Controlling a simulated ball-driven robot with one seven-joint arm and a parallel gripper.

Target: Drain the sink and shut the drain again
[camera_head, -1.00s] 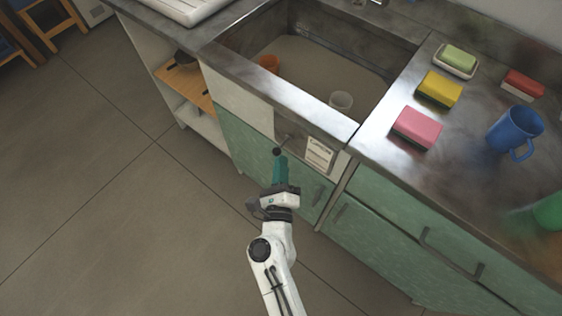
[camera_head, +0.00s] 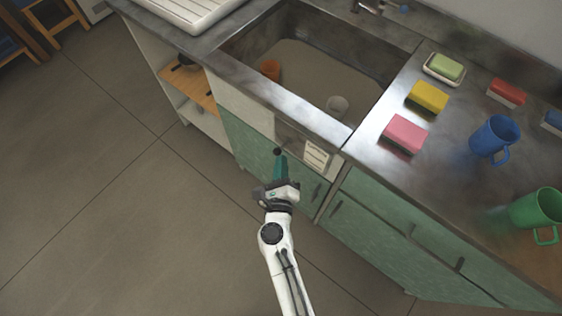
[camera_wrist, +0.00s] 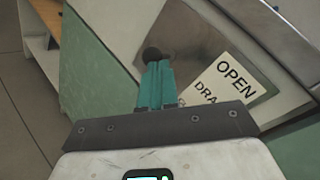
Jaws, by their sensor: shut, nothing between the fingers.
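Green cabinet doors with handles (camera_head: 316,193) lie below and right. The counter holds pink (camera_head: 404,134), yellow (camera_head: 428,98) and red (camera_head: 507,92) sponges, a green one in a dish (camera_head: 445,69), and blue (camera_head: 495,139) and green (camera_head: 537,209) mugs. The floor (camera_head: 110,190) at left is clear.

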